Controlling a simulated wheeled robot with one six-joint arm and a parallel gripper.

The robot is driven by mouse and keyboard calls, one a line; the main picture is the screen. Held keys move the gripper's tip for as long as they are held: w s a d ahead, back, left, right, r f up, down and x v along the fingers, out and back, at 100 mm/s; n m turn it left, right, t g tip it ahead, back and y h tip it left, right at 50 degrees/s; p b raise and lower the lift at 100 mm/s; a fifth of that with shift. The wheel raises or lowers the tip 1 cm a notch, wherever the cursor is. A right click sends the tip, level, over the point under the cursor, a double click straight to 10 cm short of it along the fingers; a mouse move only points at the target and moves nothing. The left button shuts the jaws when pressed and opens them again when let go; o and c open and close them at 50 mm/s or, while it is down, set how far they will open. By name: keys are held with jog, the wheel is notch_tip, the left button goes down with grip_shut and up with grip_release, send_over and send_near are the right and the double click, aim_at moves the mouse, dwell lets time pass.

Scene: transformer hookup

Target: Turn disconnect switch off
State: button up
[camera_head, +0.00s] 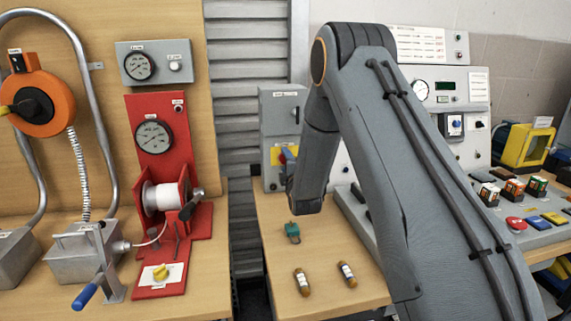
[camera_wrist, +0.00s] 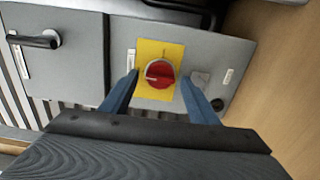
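The disconnect switch is a red rotary knob (camera_wrist: 159,73) on a yellow plate (camera_wrist: 172,49), set in a grey box front (camera_wrist: 215,52). In the head view the grey box (camera_head: 277,110) stands behind the table, and the knob (camera_head: 284,156) shows partly behind my arm. My gripper (camera_wrist: 160,88) is open in the wrist view, with one blue finger on each side of the knob. I see no clear contact between the fingers and the knob. In the head view my arm hides the gripper fingers.
A black door handle (camera_wrist: 34,41) is on the grey cabinet. Two small cylinders (camera_head: 302,282) (camera_head: 347,274) and a green piece (camera_head: 292,232) lie on the wooden table (camera_head: 268,218). A red stand (camera_head: 172,230) is at left, and a button console (camera_head: 530,232) at right.

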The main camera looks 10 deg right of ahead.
jog(key=s+b, duration=0.1)
jog(key=s, duration=0.6)
jog(key=shift+s, duration=0.4)
jog(key=s+f+m+g, duration=0.1)
jog(key=s+m+g, duration=0.2)
jog(key=s, duration=0.2)
jog(key=s+f+m+g, duration=0.2)
jog(key=s+m+g, duration=0.1)
jog(key=s, duration=0.2)
jog(key=s+f+m+g, duration=0.2)
jog(key=s+m+g, duration=0.1)
jog(key=s, duration=0.2)
jog(key=shift+s+d+m, duration=0.1)
jog(key=shift+s+m, duration=0.05)
jog(key=shift+m, duration=0.25)
jog(key=s+m+g, duration=0.1)
jog(key=s, duration=0.3)
jog(key=s+m+g, duration=0.2)
jog(key=s, duration=0.3)
jog(key=s+m+g, duration=0.1)
jog(key=s+g, duration=0.1)
jog(key=s, duration=0.2)
jog(key=shift+s+f+m, duration=0.3)
jog(key=shift+s+m, duration=0.05)
jog(key=shift+m, duration=0.05)
jog(key=s+m+g, duration=0.3)
jog(key=s, duration=0.8)
jog(key=shift+s+r+m+g, duration=0.3)
jog(key=shift+s+r+g, duration=0.05)
jog(key=shift+r+g, duration=0.1)
